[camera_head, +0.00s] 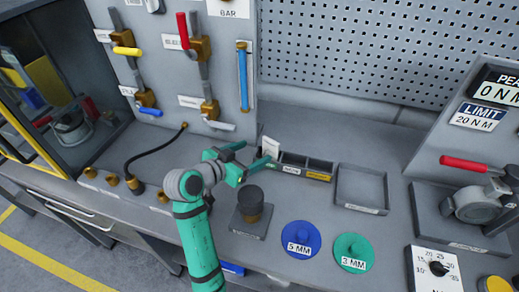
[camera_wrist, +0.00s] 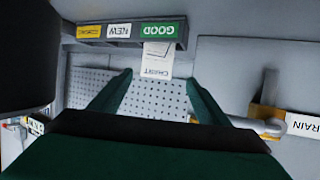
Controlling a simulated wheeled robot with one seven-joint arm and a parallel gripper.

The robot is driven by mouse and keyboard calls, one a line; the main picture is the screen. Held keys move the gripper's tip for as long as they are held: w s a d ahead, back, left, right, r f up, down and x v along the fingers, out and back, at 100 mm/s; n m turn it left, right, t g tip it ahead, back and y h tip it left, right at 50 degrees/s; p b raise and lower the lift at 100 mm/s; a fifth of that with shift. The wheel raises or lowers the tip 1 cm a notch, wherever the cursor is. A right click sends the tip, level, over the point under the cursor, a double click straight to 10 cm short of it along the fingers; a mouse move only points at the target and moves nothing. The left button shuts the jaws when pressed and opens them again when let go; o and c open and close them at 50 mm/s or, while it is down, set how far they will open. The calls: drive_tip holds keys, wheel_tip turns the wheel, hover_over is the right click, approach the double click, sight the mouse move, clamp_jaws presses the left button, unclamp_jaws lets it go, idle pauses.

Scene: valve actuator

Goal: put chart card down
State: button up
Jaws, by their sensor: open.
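The chart card (camera_head: 271,146) is a small white card standing at the left end of the compartment tray (camera_head: 318,177). In the wrist view the card (camera_wrist: 157,61), marked CHART, shows upside down beside the green GOOD label (camera_wrist: 163,29). How deep it sits in the compartment cannot be told. My gripper (camera_head: 257,151) is open, its green fingers just left of the card. In the wrist view my gripper (camera_wrist: 157,79) has its fingertips apart on either side of the card's near edge, with gaps to both sides. In the head view a finger hides the GOOD label.
An empty grey tray (camera_head: 361,188) lies right of the compartments. A dark knob on a square base (camera_head: 250,206), a blue 5 MM disc (camera_head: 300,239) and a green 3 MM disc (camera_head: 353,252) lie in front. A panel with valves and pipes (camera_head: 187,60) rises behind left.

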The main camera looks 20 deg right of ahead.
drive_tip(key=shift+v, duration=2.65)
